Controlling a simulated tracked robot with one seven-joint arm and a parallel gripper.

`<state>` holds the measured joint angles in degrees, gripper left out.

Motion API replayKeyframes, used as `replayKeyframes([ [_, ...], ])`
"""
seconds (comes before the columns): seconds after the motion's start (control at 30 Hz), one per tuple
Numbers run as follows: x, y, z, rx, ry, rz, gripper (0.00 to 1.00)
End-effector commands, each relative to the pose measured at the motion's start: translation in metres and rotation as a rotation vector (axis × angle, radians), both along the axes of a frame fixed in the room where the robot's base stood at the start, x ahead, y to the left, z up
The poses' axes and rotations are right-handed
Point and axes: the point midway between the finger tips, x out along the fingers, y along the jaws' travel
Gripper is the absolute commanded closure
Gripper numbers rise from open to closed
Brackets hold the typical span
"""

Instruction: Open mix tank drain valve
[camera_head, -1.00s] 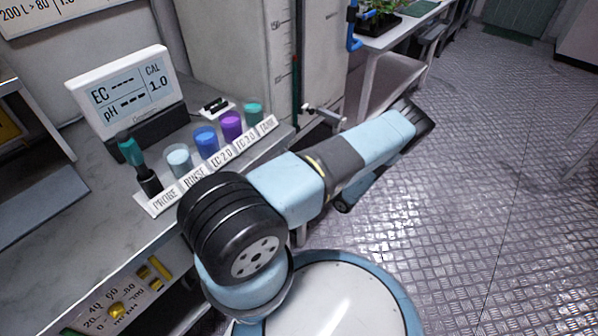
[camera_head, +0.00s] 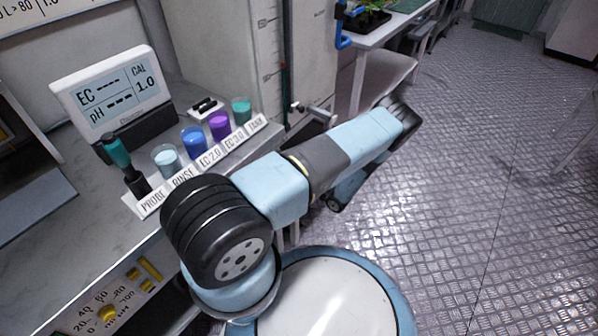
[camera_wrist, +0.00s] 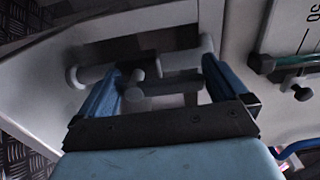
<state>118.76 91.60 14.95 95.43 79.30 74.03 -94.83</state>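The mix tank (camera_head: 275,60) is a tall pale box with a level scale, standing behind my arm in the head view. A grey drain valve (camera_head: 316,112) with a short bar handle sticks out low from its side. In the wrist view, pale pipe and bar pieces of the valve (camera_wrist: 182,60) lie around my fingertips. My gripper (camera_wrist: 160,68) has its two blue fingers spread wide, with part of the valve showing between them. I cannot tell whether either finger touches it. In the head view, my gripper is hidden behind my arm.
A bench at left holds an EC/pH meter (camera_head: 112,90), a probe (camera_head: 122,165) and a row of coloured cups (camera_head: 194,140). A plant table (camera_head: 385,35) stands beyond the tank. The metal floor at right (camera_head: 480,170) is open.

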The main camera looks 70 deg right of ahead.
Motion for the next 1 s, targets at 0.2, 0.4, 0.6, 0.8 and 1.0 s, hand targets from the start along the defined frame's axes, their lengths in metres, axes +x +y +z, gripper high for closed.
replayKeyframes([
  [0.2,-0.025,0.007,-0.003,0.003,0.006,-0.004,0.00],
  [0.4,-0.062,0.018,-0.002,0.002,0.006,-0.004,0.00],
  [0.6,-0.099,0.029,-0.001,0.001,0.003,-0.004,0.00],
  [0.8,-0.125,0.037,-0.001,-0.001,0.001,-0.003,0.00],
  [1.0,-0.135,0.040,-0.001,0.000,0.000,0.000,0.00],
])
